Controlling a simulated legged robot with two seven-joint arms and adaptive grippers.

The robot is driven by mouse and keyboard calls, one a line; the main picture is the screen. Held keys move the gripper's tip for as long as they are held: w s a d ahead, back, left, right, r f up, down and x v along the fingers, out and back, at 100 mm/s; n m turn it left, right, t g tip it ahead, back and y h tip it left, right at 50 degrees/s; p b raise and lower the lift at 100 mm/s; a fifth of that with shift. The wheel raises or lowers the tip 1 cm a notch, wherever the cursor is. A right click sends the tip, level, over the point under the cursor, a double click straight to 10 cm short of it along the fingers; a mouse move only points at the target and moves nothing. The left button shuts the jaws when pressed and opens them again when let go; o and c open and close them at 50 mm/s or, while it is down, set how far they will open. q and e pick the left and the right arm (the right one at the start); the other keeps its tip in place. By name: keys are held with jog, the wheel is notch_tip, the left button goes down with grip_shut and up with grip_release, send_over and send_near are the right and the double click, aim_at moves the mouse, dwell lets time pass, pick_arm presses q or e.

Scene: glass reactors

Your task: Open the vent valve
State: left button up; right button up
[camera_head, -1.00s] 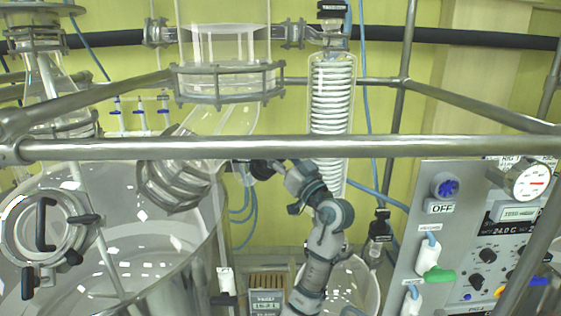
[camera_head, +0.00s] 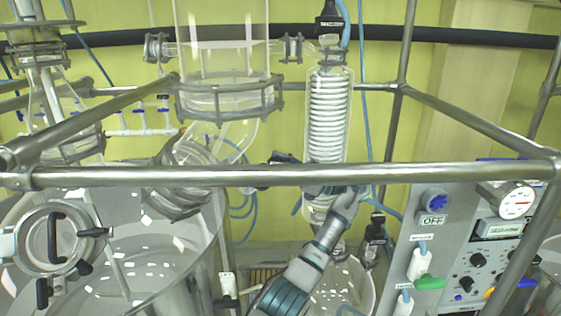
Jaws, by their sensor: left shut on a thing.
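My left gripper (camera_head: 284,158) is at the middle of the view, beside the lower part of the coiled condenser and just right of the angled glass neck. The front steel rail crosses in front and hides much of it. It is shut on a small dark part, apparently the vent valve's handle, at the end of the glass neck. The handle's exact angle cannot be made out behind the rail. My left forearm (camera_head: 318,252) rises from the bottom centre towards it. My right gripper is not in view.
The steel rail (camera_head: 440,172) spans the front. The coiled glass condenser (camera_head: 328,110) stands close to my gripper. A large glass vessel (camera_head: 130,255) fills the lower left. A control panel (camera_head: 440,255) with hoses stands at the right.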

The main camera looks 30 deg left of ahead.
pick_arm(q)
jog(key=shift+a+f+n+g+h+p, duration=0.15)
jog(key=shift+n+g+h+p, duration=0.15)
jog(key=shift+n+g+h, duration=0.25)
jog(key=o, duration=1.1)
jog(key=shift+o, duration=0.3)
jog(key=shift+w+a, duration=0.1)
jog(key=shift+a, duration=0.35)
